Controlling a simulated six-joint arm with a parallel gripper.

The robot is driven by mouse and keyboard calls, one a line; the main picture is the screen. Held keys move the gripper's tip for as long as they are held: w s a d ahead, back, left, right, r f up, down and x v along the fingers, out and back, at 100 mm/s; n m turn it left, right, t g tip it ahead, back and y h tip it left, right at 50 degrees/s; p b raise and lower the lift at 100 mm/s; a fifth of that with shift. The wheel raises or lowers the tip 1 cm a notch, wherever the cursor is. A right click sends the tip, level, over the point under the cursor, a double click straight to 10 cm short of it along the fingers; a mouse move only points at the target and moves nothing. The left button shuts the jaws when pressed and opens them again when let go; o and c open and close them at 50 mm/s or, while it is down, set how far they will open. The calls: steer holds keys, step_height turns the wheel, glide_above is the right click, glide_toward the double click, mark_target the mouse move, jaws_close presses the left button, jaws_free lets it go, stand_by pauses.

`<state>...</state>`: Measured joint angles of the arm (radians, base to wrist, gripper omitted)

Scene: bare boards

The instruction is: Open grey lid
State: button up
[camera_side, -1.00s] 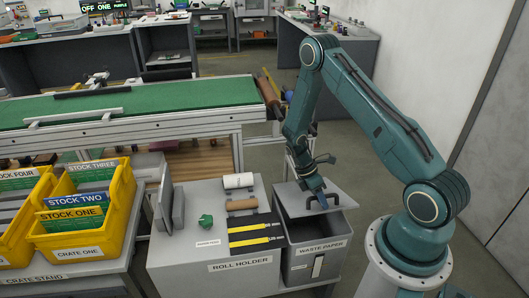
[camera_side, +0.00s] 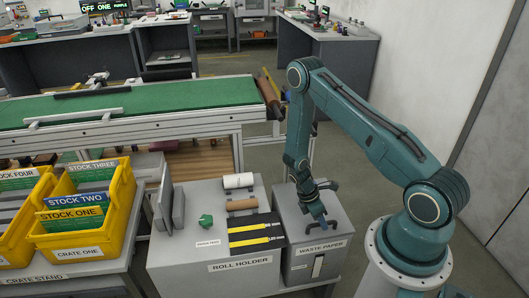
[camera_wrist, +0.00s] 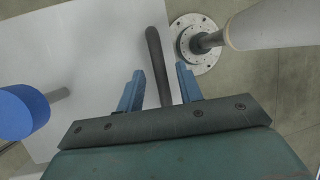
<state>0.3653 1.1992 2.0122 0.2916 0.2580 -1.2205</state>
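The grey lid (camera_side: 290,212) lies flat on top of the grey bin (camera_side: 296,268) labelled WASTE PAPER, covering its opening. A dark bar handle (camera_wrist: 154,50) stands on the lid; in the wrist view it passes between the two blue fingers of my gripper (camera_wrist: 160,88). There are gaps on both sides of the handle, so the fingers are open around it and not clamped. In the side view my gripper (camera_side: 320,216) is low over the lid's right part and hides some of the handle.
The roll holder (camera_side: 235,272) with rolls and yellow-marked strips stands close against the bin's left. A green conveyor (camera_side: 150,104) runs behind. Yellow crates (camera_side: 105,215) sit at the left. A blue round part (camera_wrist: 18,112) shows at the wrist view's left edge.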

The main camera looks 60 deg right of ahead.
steer(key=shift+w+r, duration=0.1)
steer(key=w+a+r+m+t, duration=0.2)
steer(key=w+r, duration=0.1)
steer(key=r, duration=0.7)
steer(key=w+a+r+m+t, duration=0.1)
steer(key=w+a+r, duration=0.15)
steer(key=r, duration=0.75)
steer(key=w+a+r+m+t, duration=0.2)
steer(key=w+a+r, duration=0.1)
steer(key=r, duration=0.6)
steer(key=s+a+r+m+t+y, duration=0.1)
steer(key=s+a+r+m+t, duration=0.1)
steer(key=s+a+r, duration=0.3)
steer(key=s+a+r+m+t, duration=0.2)
steer(key=s+a+r, duration=0.3)
steer(key=s+r, duration=0.6)
steer(key=shift+r+t+y, duration=0.4)
steer(key=shift+r+t, duration=0.2)
steer(key=shift+r, duration=0.35)
steer(key=shift+w, duration=0.15)
